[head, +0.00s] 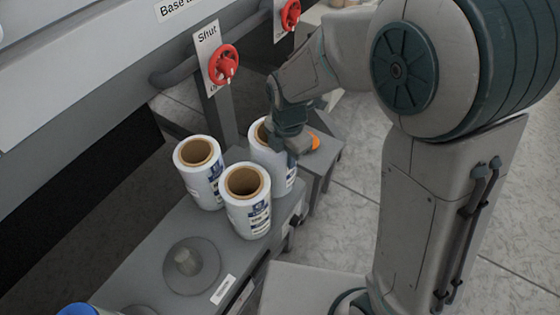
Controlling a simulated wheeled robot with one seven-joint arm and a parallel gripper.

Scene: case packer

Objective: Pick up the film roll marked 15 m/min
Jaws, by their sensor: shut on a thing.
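Three white film rolls with brown cores and blue-and-black labels stand upright, close together, on a grey bench. One is at the left (200,172), one at the front (247,200), and one at the back right (272,160). The label print is too small to read, so I cannot tell which is marked 15 m/min. My gripper (291,150) is at the back-right roll, shut on its right side by the rim. The fingertips are partly hidden by the gripper body, and I cannot tell whether the roll is clear of the bench.
The grey bench (150,262) has a round plate with a peg (188,264) in front of the rolls. Red valve handles (223,65) stick out behind, near a "Shut" sign (207,40). An orange knob (314,141) is right of my gripper. Tiled floor (345,215) is open at right.

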